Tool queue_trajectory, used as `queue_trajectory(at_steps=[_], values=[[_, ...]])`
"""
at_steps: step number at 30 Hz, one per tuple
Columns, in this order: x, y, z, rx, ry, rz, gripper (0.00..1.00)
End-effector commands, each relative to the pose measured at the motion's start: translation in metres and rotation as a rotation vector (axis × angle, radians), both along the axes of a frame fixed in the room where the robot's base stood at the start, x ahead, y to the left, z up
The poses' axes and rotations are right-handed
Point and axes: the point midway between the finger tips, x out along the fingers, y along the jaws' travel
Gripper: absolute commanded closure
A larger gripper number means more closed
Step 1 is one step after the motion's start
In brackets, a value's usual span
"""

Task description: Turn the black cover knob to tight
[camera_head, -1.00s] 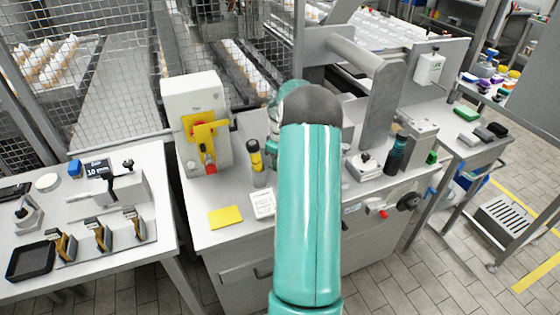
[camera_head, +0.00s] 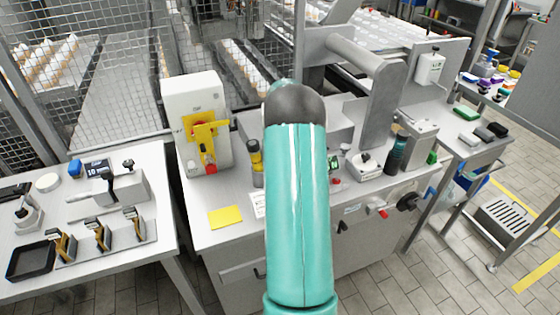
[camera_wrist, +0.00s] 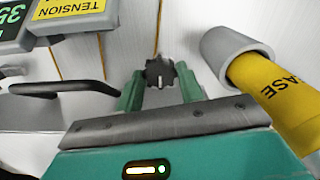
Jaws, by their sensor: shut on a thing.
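In the wrist view, the black knob (camera_wrist: 159,70) has a lobed rim and a pale pointer line on its face. It sits on a white panel. My gripper (camera_wrist: 159,84) has its two teal fingers on either side of the knob and is shut on it. In the head view, my teal arm hides the knob and the gripper. I cannot read any tight mark beside the knob.
In the wrist view, a yellow grease tube (camera_wrist: 272,88) in a grey holder stands close right of the fingers. A black handle (camera_wrist: 65,88) and a yellow TENSION label (camera_wrist: 68,7) are at left. In the head view, a white switch box (camera_head: 196,120) stands left of my arm.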

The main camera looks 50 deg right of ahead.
Motion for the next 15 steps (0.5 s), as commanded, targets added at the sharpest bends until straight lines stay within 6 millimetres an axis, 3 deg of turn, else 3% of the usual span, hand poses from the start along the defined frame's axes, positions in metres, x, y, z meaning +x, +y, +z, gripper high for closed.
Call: queue_trajectory(at_steps=[6, 7, 9, 15], values=[[0.0012, -0.0001, 0.0004, -0.001, -0.004, 0.0, 0.85], [0.0012, -0.0001, 0.0004, -0.001, -0.003, 0.0, 0.57], [0.001, -0.0001, 0.0003, -0.001, -0.003, 0.0, 0.43], [0.0005, -0.0001, 0.0, -0.001, -0.002, 0.001, 0.41]])
